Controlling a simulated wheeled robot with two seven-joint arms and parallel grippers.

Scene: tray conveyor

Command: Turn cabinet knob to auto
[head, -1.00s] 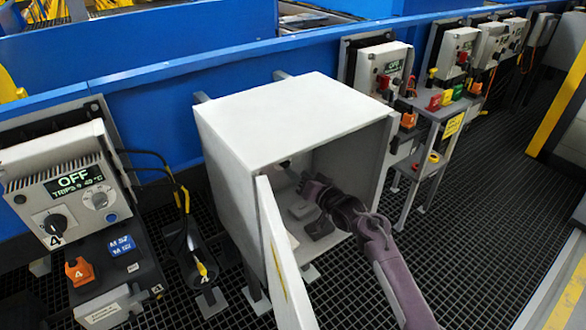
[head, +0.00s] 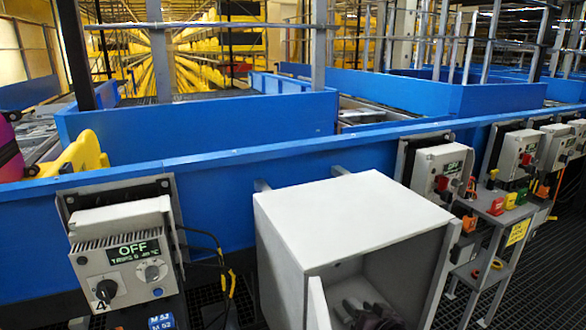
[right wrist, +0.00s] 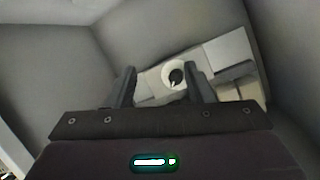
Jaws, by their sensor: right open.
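The grey cabinet (head: 350,215) stands with its door (head: 318,303) swung open toward me. Part of my right arm and gripper (head: 372,316) shows inside it at the bottom of the head view. In the right wrist view, a dark knob (right wrist: 176,77) on a round white plate sits on the inner wall. The open right gripper (right wrist: 161,72) has one finger on each side of the knob in the picture. No contact is visible, and the knob's marking is too small to read. My left gripper is out of view.
In the right wrist view, pale boxes (right wrist: 229,50) are beside the knob, close to the right finger. A control box (head: 125,265) reading OFF stands left of the cabinet. A grey stand (head: 500,218) is at the right, and a blue conveyor wall (head: 230,180) runs behind.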

